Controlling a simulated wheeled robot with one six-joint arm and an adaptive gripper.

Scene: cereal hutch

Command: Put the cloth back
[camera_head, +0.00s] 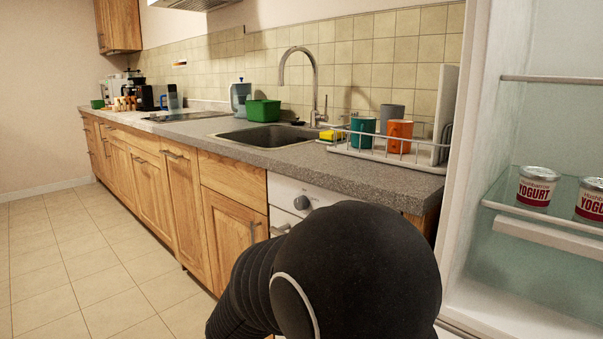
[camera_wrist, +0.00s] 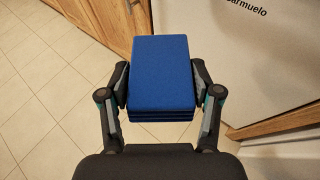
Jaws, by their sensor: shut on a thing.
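The cloth (camera_wrist: 160,72) is a blue folded block with several layers showing at its near edge. In the wrist view it lies between the two fingers of my gripper (camera_wrist: 160,88), which is shut on its left and right sides. The cloth is held above the tiled floor, in front of wooden cabinet fronts. In the head view neither the cloth nor the gripper shows; my black arm fills the lower middle.
A grey counter (camera_head: 185,128) runs along the wall with a sink (camera_head: 262,136), a green tub (camera_head: 263,110) and a dish rack (camera_head: 385,158) holding mugs. An open fridge (camera_head: 570,110) with yogurt cups (camera_head: 536,188) stands at right. Floor at left (camera_head: 60,265) is clear.

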